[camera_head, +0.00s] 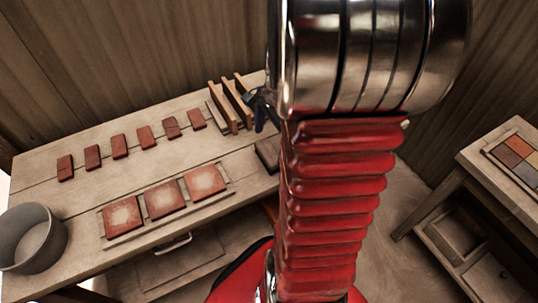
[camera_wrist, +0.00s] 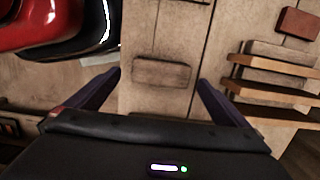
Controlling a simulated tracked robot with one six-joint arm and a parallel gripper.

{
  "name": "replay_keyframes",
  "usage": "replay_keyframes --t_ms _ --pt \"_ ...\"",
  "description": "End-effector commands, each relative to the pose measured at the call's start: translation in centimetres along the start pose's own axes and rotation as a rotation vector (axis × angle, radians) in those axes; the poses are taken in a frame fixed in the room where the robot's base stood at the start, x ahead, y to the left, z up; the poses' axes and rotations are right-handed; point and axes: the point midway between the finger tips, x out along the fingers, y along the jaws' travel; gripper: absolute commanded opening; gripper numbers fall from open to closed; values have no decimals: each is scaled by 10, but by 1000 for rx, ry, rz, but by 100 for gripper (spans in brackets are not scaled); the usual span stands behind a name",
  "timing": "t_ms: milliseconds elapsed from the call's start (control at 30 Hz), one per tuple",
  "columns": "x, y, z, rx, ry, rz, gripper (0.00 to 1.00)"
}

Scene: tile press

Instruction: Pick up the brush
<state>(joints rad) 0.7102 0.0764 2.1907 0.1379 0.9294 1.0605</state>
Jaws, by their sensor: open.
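A flat brown-grey rectangular block (camera_wrist: 162,72) lies on the bench in the wrist view. It may be the brush, but I see no bristles or handle. It also shows as a dark block on the bench in the head view (camera_head: 267,154), partly hidden by my arm. My gripper (camera_wrist: 160,77) is open and empty, with its two dark fingers apart on either side of the block in the picture. The height of the gripper above it is hard to tell. In the head view only a dark bit of the gripper shows beside the wooden rack.
A slatted wooden rack (camera_head: 231,104) stands close right of the gripper in the wrist view (camera_wrist: 272,80). Several red-brown tiles (camera_head: 120,146) line the bench (camera_head: 60,222). A grey bucket (camera_head: 32,240) is at left, another table (camera_head: 480,160) at right.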

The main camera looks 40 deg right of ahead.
Motion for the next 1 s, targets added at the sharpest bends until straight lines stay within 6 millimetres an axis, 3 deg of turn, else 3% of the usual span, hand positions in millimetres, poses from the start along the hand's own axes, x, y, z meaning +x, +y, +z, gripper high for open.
replay_keyframes --t_ms 400,800,1000 --pt "5 0 0 0 0 1 100" --pt "50 -2 -1 0 0 2 100" --pt "54 -2 -1 0 1 -1 100"
